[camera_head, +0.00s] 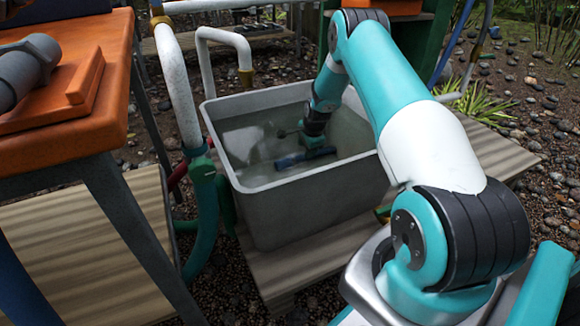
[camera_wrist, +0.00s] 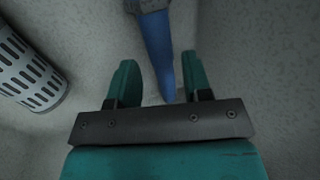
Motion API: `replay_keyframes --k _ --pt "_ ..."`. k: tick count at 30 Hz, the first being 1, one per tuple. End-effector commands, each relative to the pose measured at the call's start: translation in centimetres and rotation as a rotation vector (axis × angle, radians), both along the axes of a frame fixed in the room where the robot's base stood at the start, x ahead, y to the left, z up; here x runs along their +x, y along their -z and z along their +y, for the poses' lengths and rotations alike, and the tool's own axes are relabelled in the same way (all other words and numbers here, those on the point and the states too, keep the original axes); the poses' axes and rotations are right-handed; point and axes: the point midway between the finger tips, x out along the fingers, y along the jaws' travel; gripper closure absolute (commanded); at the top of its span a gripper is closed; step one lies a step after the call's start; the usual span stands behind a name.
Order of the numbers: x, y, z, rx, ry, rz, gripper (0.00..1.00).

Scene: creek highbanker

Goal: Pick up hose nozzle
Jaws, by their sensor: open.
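A blue, tapered hose nozzle (camera_wrist: 157,45) with a dark grey-blue thicker end shows in the wrist view. Its narrow end reaches down into the gap between my two green fingers. My gripper (camera_wrist: 160,82) is open, with one finger on each side of the nozzle; I see space beside it and cannot tell whether anything touches. In the head view the dark blue nozzle (camera_head: 303,157) lies low in the grey tub, with the end of my arm (camera_head: 315,125) reaching in over it. My fingertips are hard to make out there.
The grey tub (camera_head: 300,200) holds water, and its walls surround my gripper. A perforated grey cylinder (camera_wrist: 30,70) lies left of the nozzle. White pipes (camera_head: 178,85) and a green hose (camera_head: 205,215) stand left of the tub. An orange-topped table (camera_head: 95,115) is nearer left.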

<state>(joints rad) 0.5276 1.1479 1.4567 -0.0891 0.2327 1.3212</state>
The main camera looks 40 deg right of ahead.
Motion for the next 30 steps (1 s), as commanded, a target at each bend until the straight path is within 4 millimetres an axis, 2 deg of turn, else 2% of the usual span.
replay_keyframes --k 10,19,25,30 --pt "1.2 4.6 0.2 0.000 -0.001 0.001 0.55" --pt "1.5 4.8 0.1 0.000 0.000 0.001 0.55" --pt "1.4 4.8 0.1 0.000 0.000 0.001 1.00" --pt "1.5 4.8 0.1 0.000 -0.001 0.000 1.00"
